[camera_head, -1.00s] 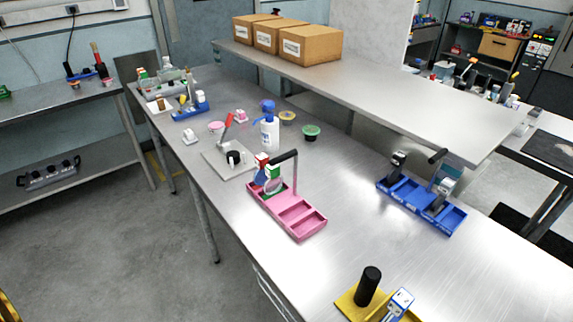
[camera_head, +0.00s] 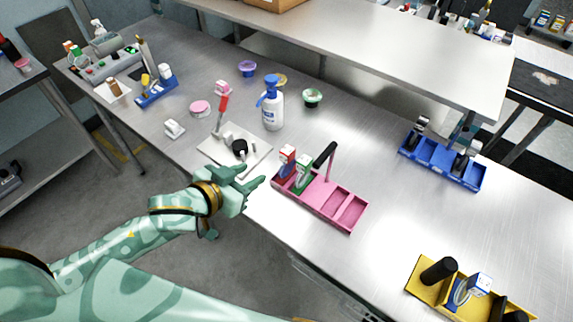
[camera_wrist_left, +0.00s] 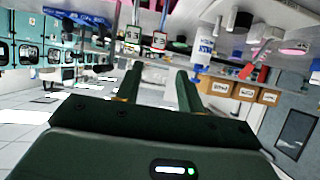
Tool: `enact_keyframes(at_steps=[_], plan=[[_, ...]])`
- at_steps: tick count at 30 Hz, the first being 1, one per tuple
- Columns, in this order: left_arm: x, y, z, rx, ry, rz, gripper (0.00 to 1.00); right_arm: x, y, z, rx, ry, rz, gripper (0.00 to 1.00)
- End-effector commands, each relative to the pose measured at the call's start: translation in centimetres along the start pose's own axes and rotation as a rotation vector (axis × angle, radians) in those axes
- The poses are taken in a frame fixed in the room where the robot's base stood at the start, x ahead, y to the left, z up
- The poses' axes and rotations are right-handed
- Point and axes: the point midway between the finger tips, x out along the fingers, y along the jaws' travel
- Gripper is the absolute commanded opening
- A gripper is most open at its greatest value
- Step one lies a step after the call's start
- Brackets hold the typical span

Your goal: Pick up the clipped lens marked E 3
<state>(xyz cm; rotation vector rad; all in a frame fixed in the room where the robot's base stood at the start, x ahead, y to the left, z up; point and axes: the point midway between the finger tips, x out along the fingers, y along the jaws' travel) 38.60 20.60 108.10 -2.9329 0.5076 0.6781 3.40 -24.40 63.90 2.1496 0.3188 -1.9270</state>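A red-and-blue piece (camera_head: 287,161) and a green-and-white piece (camera_head: 303,173) stand in the left end of the pink tray (camera_head: 353,228). Dark clipped pieces (camera_head: 467,157) stand in the blue tray (camera_head: 432,173), and a blue-and-white piece (camera_head: 478,287) in the yellow tray (camera_head: 425,291). My left gripper (camera_head: 252,176) is open and empty, just left of the pink tray. Its spread fingers show in the left wrist view (camera_wrist_left: 158,73). My right gripper is out of view.
A white plate with a red lever (camera_head: 220,112) lies behind my left gripper. A white bottle with blue pump (camera_head: 272,108) and small cups (camera_head: 312,98) stand further back. A raised shelf (camera_head: 400,50) runs along the back. The metal table is clear between the pink and blue trays.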

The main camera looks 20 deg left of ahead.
Motion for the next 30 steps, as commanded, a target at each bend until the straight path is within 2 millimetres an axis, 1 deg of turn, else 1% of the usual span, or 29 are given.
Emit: enact_keyframes(at_steps=[4,9,12,15,20,24,27,30], plan=[[2.8,0.1,-0.2,-0.016,0.011,0.012,0.38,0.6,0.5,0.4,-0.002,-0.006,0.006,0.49],[7.2,0.1,-0.1,-0.015,0.010,0.010,0.38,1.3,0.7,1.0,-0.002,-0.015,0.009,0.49],[9.2,0.1,-0.1,-0.014,0.008,0.010,0.38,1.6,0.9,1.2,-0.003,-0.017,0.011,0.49],[10.4,0.1,-0.2,-0.014,0.008,0.010,0.38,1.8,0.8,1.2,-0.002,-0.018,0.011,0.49],[11.6,0.1,-0.3,-0.013,0.008,0.010,0.38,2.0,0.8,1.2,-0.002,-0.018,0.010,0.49],[14.0,0.1,-0.6,-0.012,0.009,0.009,0.38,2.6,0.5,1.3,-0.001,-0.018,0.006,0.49],[15.4,0.1,-0.6,-0.012,0.007,0.009,0.38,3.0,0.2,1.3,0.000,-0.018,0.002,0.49],[16.0,0.1,-0.6,-0.013,0.007,0.010,0.38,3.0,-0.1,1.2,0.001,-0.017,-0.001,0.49]])
